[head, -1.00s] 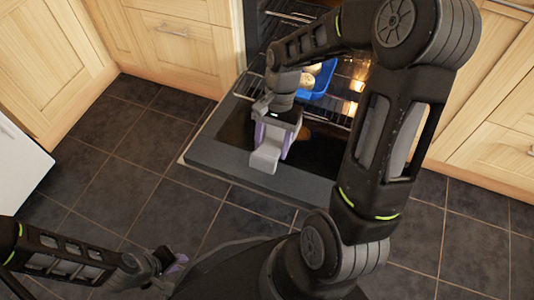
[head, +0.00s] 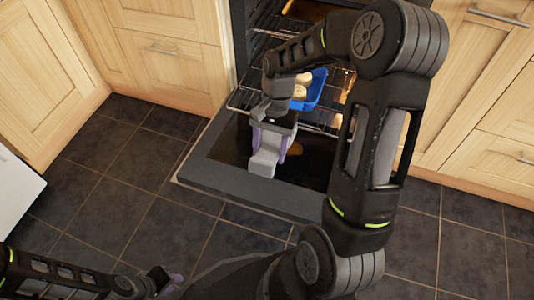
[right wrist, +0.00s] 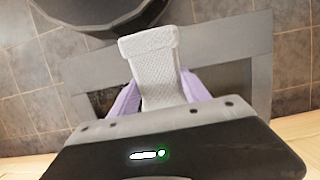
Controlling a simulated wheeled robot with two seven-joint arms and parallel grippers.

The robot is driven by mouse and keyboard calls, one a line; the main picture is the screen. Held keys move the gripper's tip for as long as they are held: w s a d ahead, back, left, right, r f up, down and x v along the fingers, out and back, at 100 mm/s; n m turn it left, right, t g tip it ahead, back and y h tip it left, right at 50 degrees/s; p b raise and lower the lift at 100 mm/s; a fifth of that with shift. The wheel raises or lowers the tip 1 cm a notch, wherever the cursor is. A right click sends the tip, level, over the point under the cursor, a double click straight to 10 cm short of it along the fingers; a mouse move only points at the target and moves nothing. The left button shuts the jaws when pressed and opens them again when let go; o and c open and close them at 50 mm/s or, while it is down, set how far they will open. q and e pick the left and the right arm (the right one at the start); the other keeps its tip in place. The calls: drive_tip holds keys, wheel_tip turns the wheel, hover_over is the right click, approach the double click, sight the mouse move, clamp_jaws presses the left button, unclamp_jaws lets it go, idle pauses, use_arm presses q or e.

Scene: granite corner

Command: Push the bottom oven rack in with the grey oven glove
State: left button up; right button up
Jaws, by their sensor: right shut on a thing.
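The grey oven glove (head: 264,163) hangs from my right gripper (head: 270,142), which is shut on it above the open oven door (head: 225,172). In the right wrist view the glove (right wrist: 150,70) sits between the two purple fingers. The bottom oven rack (head: 242,97) is a wire rack that sticks out of the oven over the door, just beyond the gripper. My arm hides part of it. My left gripper (head: 170,283) is at the bottom edge, low and away from the oven, and its opening is unclear.
A blue tray (head: 312,90) with pale round food stands inside the oven, partly behind my right arm. Wooden cupboards (head: 165,60) flank the oven on both sides. The dark tiled floor (head: 110,185) is clear at left.

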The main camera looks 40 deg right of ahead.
sight(275, 140)
drive_tip(key=shift+w+d+p, duration=0.25)
drive_tip(key=shift+w+d, duration=0.4)
drive_tip(key=shift+d, duration=0.3)
drive_tip(key=shift+w+d+p, duration=0.2)
drive_tip(key=shift+w+d, duration=0.45)
drive_tip(key=shift+d, duration=0.3)
drive_tip(key=shift+w+d+p, duration=0.3)
drive_tip(key=shift+w+d, duration=0.35)
drive_tip(key=shift+d, duration=0.3)
drive_tip(key=shift+w+d+p, duration=0.3)
drive_tip(key=shift+w+d, duration=0.35)
drive_tip(key=shift+d, duration=0.25)
drive_tip(key=shift+w+d, duration=0.7)
drive_tip(key=shift+d, duration=0.45)
drive_tip(key=w+d+p, duration=0.1)
drive_tip(key=w+d, duration=0.3)
drive_tip(key=d, duration=0.1)
drive_tip(key=shift+d, duration=0.25)
